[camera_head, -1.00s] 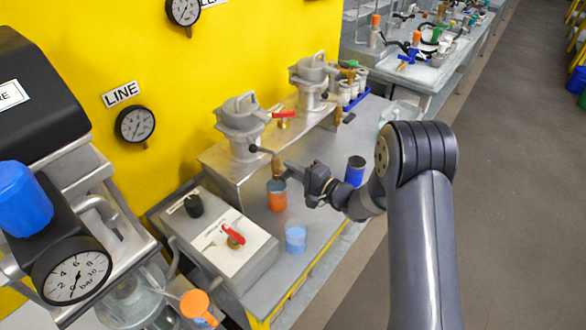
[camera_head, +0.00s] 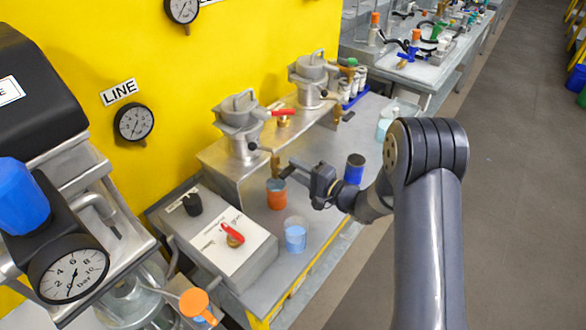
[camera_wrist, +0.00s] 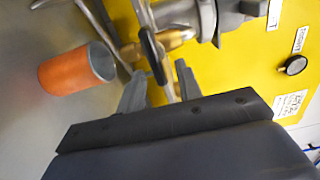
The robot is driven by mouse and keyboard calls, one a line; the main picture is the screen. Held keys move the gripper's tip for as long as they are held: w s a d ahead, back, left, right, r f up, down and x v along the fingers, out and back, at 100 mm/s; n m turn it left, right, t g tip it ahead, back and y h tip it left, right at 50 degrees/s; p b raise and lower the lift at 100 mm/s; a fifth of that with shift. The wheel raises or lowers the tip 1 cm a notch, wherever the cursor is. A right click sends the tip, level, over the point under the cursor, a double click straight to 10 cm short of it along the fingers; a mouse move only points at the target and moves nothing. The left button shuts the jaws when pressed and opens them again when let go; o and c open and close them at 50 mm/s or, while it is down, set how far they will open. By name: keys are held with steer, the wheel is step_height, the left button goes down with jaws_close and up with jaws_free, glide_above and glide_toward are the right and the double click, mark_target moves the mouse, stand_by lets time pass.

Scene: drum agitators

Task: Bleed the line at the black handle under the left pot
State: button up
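The left pot (camera_head: 240,115) is a grey metal pot on the shelf by the yellow wall. Under it, the black handle (camera_head: 253,146) is a dark knob on a thin lever beside a brass valve (camera_head: 275,164). An orange cup (camera_head: 277,196) stands below the valve; it also shows in the wrist view (camera_wrist: 68,72). My gripper (camera_head: 288,170) is just right of the valve. In the wrist view my gripper (camera_wrist: 160,82) has its fingers apart, with a dark lever (camera_wrist: 152,48) and brass fitting (camera_wrist: 172,40) beyond and between them. Contact cannot be told.
A second pot (camera_head: 310,80) stands further back, with a red lever (camera_head: 282,112) between the pots. A blue cup (camera_head: 354,168) and a pale blue cup (camera_head: 295,236) stand on the bench. A control box (camera_head: 235,240) with a red handle is in front. The aisle at right is clear.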

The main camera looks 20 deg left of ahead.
steer(key=b+v, duration=0.1)
steer(key=v, duration=0.8)
steer(key=shift+a, duration=0.1)
steer(key=p+x, duration=0.1)
steer(key=x, duration=0.9)
steer(key=shift+w+a+p, duration=0.1)
steer(key=shift+a+p, duration=0.25)
steer(key=shift+p, duration=0.05)
